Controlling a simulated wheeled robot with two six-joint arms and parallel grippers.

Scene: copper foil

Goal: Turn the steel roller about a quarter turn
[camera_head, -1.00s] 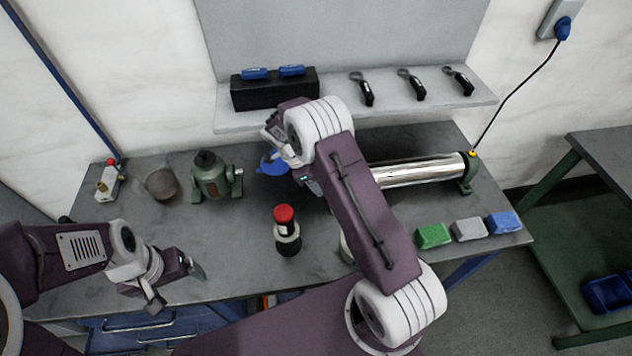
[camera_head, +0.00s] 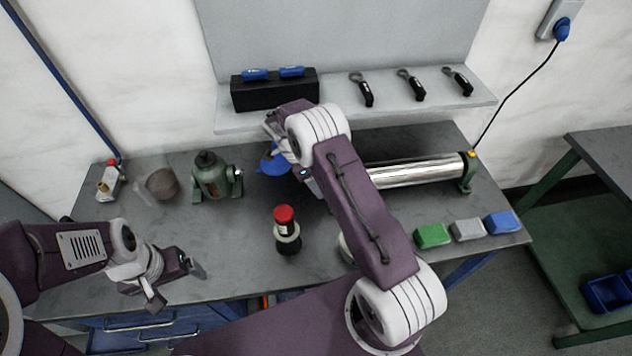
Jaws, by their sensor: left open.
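The shiny steel roller (camera_head: 418,172) lies across the bench at the right, with its right end in a green stand (camera_head: 467,172). Its left end is hidden behind my right arm. My right arm reaches over the bench, and its gripper is hidden behind the wrist, near a blue round part (camera_head: 273,163) at the roller's left side. I cannot tell whether it touches anything. My left gripper (camera_head: 180,284) is open and empty above the front left of the bench, well away from the roller.
A red-topped black device (camera_head: 287,232) stands mid-bench. A green machine (camera_head: 212,178) and a brown cup-like thing (camera_head: 162,184) stand at the back left. Green (camera_head: 433,235), grey (camera_head: 468,229) and blue (camera_head: 502,222) blocks lie front right. A shelf (camera_head: 430,108) hangs behind.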

